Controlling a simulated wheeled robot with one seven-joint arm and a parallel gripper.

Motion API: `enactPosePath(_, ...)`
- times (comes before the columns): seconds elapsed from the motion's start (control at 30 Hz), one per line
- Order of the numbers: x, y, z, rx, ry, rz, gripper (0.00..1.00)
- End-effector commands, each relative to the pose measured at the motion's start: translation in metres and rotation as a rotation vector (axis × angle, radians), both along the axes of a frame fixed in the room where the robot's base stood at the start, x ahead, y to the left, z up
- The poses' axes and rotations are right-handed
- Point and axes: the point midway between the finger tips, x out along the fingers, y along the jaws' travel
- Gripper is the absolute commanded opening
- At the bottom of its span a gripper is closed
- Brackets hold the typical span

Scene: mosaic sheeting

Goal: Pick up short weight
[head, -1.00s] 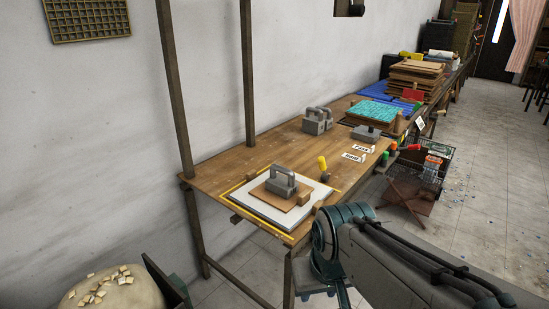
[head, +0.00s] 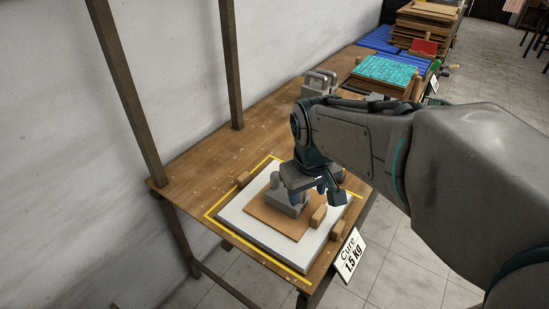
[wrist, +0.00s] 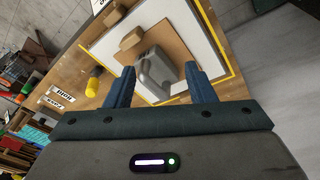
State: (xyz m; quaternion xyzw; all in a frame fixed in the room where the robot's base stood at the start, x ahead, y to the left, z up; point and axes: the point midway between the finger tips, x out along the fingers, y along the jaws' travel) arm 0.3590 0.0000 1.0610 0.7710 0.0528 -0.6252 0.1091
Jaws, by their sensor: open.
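A grey block-shaped weight with a handle (head: 284,200) sits on a brown board (head: 268,222) on a white sheet (head: 232,214), inside a yellow outline on the wooden table. My gripper (head: 322,190) is above and beside this weight, partly covering it in the head view. In the wrist view the weight (wrist: 155,72) shows between and beyond the two open blue fingers (wrist: 160,88). The fingers hold nothing. More grey weights (head: 319,83) stand farther back on the table, partly hidden by my arm. I cannot tell which weight is the short one.
Small wooden blocks (head: 318,217) stand at the board's edges. A sign reading "Cure 1.5 kg" (head: 349,256) hangs at the table's front edge. A yellow-handled tool (wrist: 93,82) and labels lie near. A teal mosaic sheet (head: 385,70) is farther back. A wooden post (head: 231,65) rises by the wall.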

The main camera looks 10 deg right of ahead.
Motion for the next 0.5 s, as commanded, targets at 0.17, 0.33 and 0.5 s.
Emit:
enactPosePath(0.17, 0.061, 0.003, 0.003, -0.076, 0.052, 0.192, 0.49)
enactPosePath(0.33, 0.111, 0.009, -0.005, -0.131, 0.091, 0.364, 0.49)
enactPosePath(0.5, 0.144, 0.015, -0.015, -0.164, 0.116, 0.483, 0.49)
